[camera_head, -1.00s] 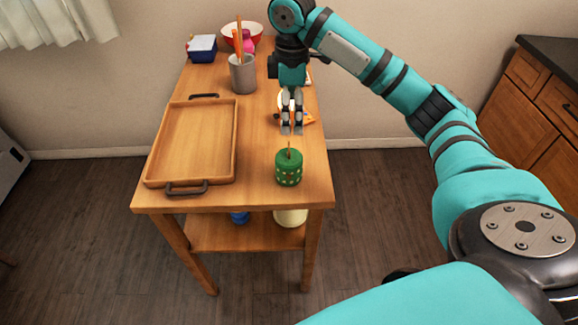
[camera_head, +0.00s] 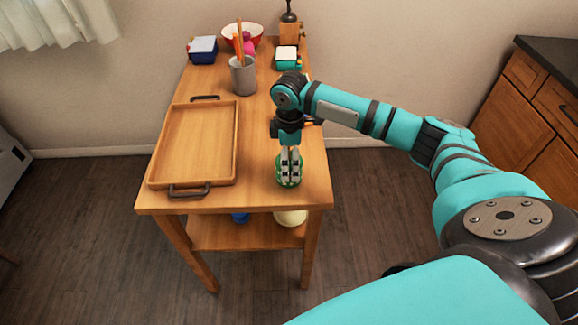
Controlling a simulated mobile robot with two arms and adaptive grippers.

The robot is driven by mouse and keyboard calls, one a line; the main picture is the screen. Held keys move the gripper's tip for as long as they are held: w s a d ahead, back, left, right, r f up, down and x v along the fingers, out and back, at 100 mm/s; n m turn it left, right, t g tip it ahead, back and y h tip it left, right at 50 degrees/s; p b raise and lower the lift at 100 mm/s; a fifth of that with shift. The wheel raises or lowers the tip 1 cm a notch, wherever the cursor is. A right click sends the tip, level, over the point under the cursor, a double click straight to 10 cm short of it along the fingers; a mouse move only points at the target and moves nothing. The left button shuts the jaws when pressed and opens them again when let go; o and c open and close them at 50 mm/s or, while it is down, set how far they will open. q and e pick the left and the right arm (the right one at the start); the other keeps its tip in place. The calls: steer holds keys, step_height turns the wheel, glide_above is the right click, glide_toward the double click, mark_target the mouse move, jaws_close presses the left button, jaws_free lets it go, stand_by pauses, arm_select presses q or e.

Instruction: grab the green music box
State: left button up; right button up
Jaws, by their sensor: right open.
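The green music box (camera_head: 289,184) is a small round green box near the front right corner of the wooden table (camera_head: 245,197). My right gripper (camera_head: 289,180) points down over it, with its grey fingers in front of and over the box in the picture. The fingers are open and hide much of the box. I cannot tell whether they touch it. My left gripper is not in view.
A wooden tray (camera_head: 155,183) with dark handles fills the table's left side. Behind stand a grey cup (camera_head: 243,80) with orange sticks, a red and white bowl (camera_head: 228,39), a blue container (camera_head: 202,50) and a teal box (camera_head: 287,64).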

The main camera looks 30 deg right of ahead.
steer(key=shift+f, duration=1.25)
steer(key=c, duration=1.2)
